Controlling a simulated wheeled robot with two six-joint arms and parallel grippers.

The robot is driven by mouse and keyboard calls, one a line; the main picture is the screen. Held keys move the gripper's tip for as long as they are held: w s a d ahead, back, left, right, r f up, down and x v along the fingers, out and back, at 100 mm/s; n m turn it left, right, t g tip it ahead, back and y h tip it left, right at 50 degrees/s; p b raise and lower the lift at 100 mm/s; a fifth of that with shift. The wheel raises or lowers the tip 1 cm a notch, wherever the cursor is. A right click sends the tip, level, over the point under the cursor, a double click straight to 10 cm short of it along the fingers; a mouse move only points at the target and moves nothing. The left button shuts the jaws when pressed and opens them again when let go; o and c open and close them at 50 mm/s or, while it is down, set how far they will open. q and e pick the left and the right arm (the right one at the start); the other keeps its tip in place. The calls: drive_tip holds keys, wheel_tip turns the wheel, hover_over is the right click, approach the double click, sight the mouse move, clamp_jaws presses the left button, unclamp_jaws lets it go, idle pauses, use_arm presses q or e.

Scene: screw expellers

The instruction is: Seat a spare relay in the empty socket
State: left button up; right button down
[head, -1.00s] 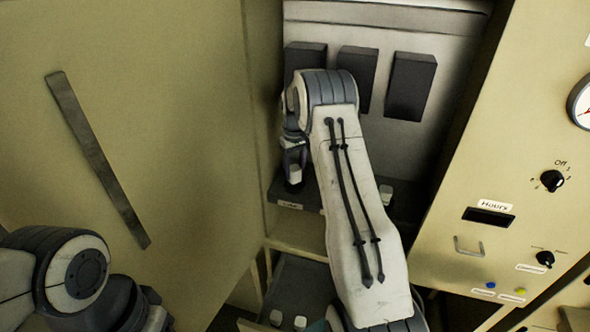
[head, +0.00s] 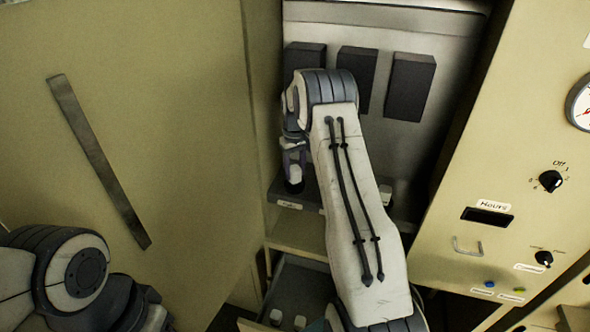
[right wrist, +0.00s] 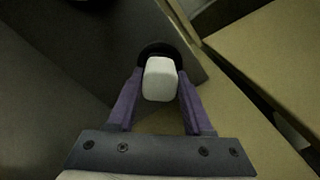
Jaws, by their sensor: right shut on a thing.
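My right gripper (head: 294,168) is inside the open cabinet, at the left end of a low shelf. It is shut on a white-capped relay (right wrist: 160,79), which sits between the purple fingers in the right wrist view. The relay also shows as a small pale block in the head view (head: 295,173). A round black socket (right wrist: 158,48) shows right behind the relay. The relay looks upright over the socket; I cannot tell whether it is fully down in it. My right forearm hides the middle of the shelf. My left gripper is out of view.
An open drawer (head: 286,290) below holds pale-topped relays (head: 300,322). Dark boxes (head: 409,87) hang on the cabinet's back wall. The cabinet door (head: 170,120) stands at left. A panel with knobs (head: 552,181) and a gauge is at right.

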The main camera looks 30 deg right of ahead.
sight(295, 168)
drive_tip(key=shift+f+b, duration=0.35)
drive_tip(key=shift+f, duration=0.25)
drive_tip(key=c, duration=0.6)
unclamp_jaws()
drive_tip(key=shift+r+p, duration=4.05)
drive_tip(key=shift+r, duration=1.5)
